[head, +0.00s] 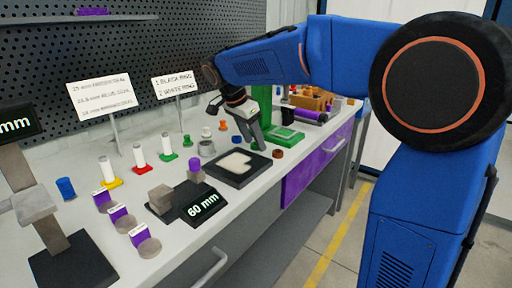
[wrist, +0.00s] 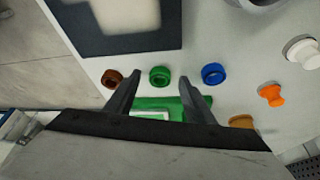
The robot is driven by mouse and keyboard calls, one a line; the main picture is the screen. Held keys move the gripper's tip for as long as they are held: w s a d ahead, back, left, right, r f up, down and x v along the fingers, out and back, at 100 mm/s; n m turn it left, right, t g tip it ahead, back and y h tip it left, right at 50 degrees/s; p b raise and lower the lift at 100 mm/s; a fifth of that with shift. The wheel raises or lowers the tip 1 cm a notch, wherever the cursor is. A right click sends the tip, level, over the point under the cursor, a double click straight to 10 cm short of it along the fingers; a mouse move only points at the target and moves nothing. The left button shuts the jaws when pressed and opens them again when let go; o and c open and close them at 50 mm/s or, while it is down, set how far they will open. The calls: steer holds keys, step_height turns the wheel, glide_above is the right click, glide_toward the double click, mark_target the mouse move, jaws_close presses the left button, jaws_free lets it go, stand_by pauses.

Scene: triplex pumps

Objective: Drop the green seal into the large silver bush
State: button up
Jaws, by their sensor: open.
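The green seal (wrist: 159,76) is a small green ring on the light bench top, between a brown ring (wrist: 112,78) and a blue ring (wrist: 212,74) in the wrist view. My gripper (wrist: 159,82) is open and empty, its fingertips framing the green seal from either side in the picture. Whether they are at its height I cannot tell. In the head view my gripper (head: 258,147) hides the seal. The large silver bush (head: 207,148) stands upright on the bench, left of my gripper; a grey round edge at the top of the wrist view (wrist: 262,3) is probably it.
A dark tray with a pale inset (head: 222,178) lies in front of my gripper. A green stand (head: 284,138) is close behind. An orange plug (wrist: 271,95) and a white plug (wrist: 303,52) stand nearby. The 60 mm block (head: 200,207) is nearer the front.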

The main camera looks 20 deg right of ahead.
steer(key=shift+f, duration=0.1)
steer(key=c, duration=1.1)
steer(key=shift+c, duration=0.2)
